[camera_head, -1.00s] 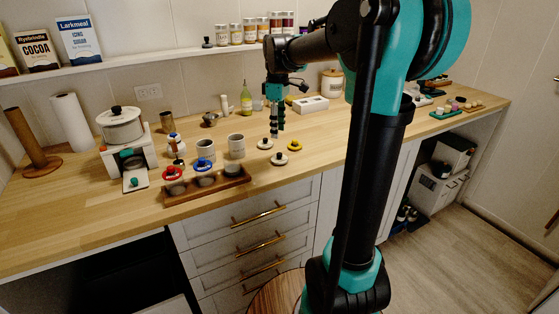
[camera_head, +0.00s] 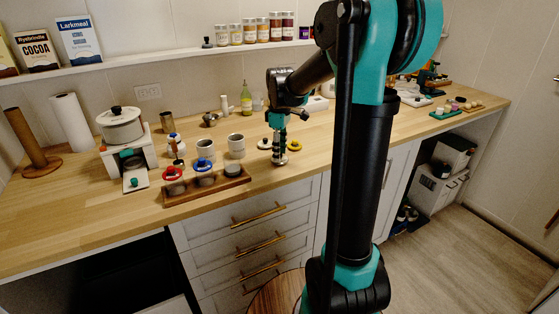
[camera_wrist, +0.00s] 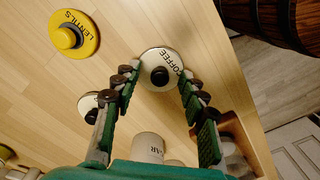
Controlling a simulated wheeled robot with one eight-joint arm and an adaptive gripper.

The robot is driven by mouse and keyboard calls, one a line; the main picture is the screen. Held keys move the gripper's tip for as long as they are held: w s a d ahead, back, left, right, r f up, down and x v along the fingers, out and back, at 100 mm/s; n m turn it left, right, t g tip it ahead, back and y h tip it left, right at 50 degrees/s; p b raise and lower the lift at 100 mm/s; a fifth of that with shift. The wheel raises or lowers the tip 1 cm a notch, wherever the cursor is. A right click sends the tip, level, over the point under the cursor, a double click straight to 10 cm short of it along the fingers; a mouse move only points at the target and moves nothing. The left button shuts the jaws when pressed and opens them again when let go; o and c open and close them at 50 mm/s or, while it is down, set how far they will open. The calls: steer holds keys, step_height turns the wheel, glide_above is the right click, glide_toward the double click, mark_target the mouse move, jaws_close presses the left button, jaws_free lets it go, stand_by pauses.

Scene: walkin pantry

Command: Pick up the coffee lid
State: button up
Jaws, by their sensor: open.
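The coffee lid (camera_wrist: 158,60) is a round cream disc with a dark knob and the word COFFEE, lying on the wooden counter. In the wrist view it lies between and just beyond the fingertips of my gripper (camera_wrist: 155,78), which is open and empty. In the head view my gripper (camera_head: 279,150) points down right over the coffee lid (camera_head: 280,161) and partly hides it. I cannot tell whether the fingers touch it.
A yellow LENTILS lid (camera_wrist: 75,36) lies to the left in the wrist view. Another pale lid (camera_wrist: 90,105) is beside the left finger. A wooden tray (camera_head: 175,197) with jars and grey canisters (camera_head: 236,146) stand left of my gripper. The front counter edge is close.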

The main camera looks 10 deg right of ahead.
steer(key=shift+c, duration=0.5)
jaws_close()
steer(key=shift+r, duration=0.15)
